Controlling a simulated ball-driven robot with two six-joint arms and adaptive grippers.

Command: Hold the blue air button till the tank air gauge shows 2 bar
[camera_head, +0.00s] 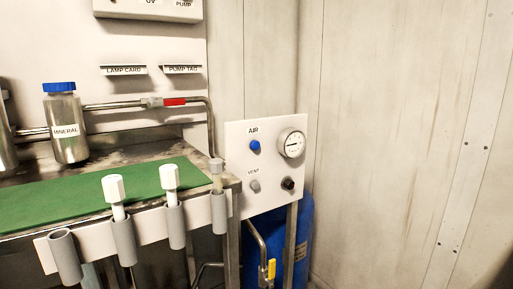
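The blue air button (255,146) is on a white panel (236,180) under an AIR label, right of the bench. The round tank air gauge (292,143) is on the same panel, to the right of the button. Its dark needle lies about level; the numbers are too small to read. A grey button (254,186) under a VENT label and a black knob (288,183) sit below. The blue tank (303,240) stands behind and below the panel. Neither of my grippers shows, and nothing touches the button.
A bench with a green mat (140,183) is on the left, with grey tube holders (122,240) along its front, some holding white-capped items. A blue-capped MINERAL bottle (66,125) and a pipe with a red handle (174,102) are behind. A yellow-handled valve (271,269) is below the panel.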

